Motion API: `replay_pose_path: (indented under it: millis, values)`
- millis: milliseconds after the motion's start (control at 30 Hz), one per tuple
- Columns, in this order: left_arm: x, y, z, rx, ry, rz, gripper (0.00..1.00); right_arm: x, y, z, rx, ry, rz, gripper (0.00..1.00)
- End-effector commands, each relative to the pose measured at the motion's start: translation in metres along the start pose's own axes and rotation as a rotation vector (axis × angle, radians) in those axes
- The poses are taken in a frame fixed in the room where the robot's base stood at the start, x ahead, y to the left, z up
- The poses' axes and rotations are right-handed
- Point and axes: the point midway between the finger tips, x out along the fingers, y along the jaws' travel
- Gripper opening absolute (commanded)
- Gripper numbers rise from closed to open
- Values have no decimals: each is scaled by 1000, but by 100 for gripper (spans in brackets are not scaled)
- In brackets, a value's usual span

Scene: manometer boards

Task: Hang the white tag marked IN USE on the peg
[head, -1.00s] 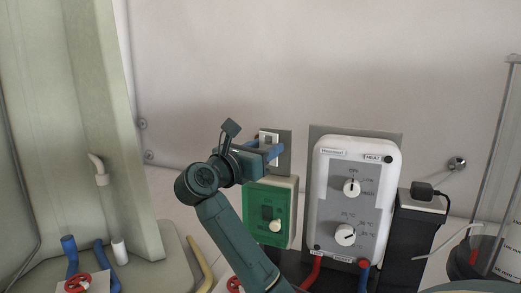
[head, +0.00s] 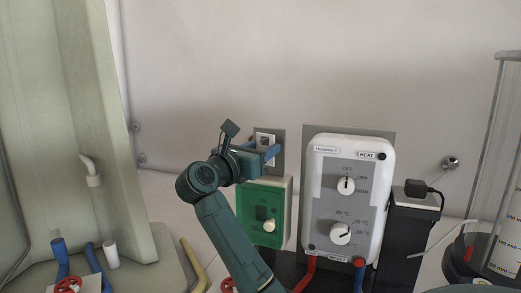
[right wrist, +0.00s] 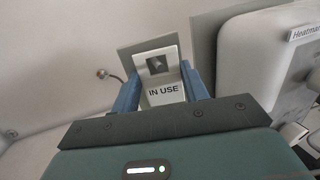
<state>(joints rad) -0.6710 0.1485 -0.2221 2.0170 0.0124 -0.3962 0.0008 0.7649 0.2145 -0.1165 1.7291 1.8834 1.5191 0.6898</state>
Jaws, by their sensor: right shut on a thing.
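The white tag marked IN USE (right wrist: 164,90) is between the blue fingers of my right gripper (right wrist: 165,95) in the right wrist view, its lettering facing me. In the head view my right gripper (head: 268,153) is shut on the tag (head: 264,139), in front of a grey plate (head: 279,148) on the wall. The tag has a dark square hole near its top. A small grey shape, perhaps the peg (right wrist: 157,65), shows inside the hole. I cannot tell whether it passes through or lies behind. My left gripper is not in view.
A white heater control box (head: 350,160) with two knobs stands close right of the gripper. A green-fronted box (head: 262,212) is just below. A black plug (head: 416,189) and a glass cylinder (head: 501,150) are at right. The wall at upper left is clear.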

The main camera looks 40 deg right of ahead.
Motion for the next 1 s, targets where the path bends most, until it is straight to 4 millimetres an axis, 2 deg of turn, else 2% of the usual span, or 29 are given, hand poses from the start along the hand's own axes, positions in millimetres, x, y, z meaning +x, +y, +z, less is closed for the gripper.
replay_pose_path:
  millis: [167, 200, 500, 767, 867, 1000]
  values:
    - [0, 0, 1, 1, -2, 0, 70, 0, 0, 0, 0, 0, 0, 23]
    - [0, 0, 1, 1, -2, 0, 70, 0, 0, 0, 0, 0, 0, 46]
    - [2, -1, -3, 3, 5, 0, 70, 0, 0, 0, 0, 0, 0, 70]
    - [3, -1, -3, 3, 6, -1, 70, -2, 0, -1, 0, 0, 1, 70]
    - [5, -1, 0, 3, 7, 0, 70, -11, 1, -2, 1, 2, 4, 70]
    - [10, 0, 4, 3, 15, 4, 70, -36, 1, -4, 3, 4, 7, 70]
